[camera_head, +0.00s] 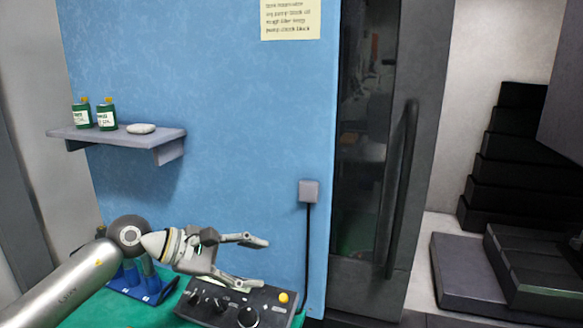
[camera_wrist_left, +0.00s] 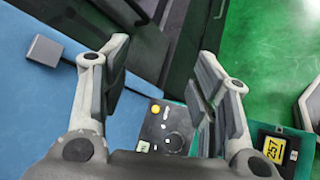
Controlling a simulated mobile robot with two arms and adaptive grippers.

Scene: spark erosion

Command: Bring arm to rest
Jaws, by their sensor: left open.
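My left arm comes in from the lower left in the head view. Its gripper (camera_head: 258,262) is open and empty, fingers pointing right, in front of the blue wall and above the control box (camera_head: 215,305). In the left wrist view the two fingers of the gripper (camera_wrist_left: 160,75) are spread wide with nothing between them. The control box (camera_wrist_left: 163,128) with its yellow button shows behind and below them. My right gripper is in neither view.
A shelf (camera_head: 120,134) with two green bottles and a white stone-like object is on the blue wall (camera_head: 230,120). A blue rack (camera_head: 143,285) stands on the green surface (camera_head: 90,316). A dark cabinet door (camera_head: 370,150) with a long handle is to the right. Black stacked boxes (camera_head: 505,190) stand farther right.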

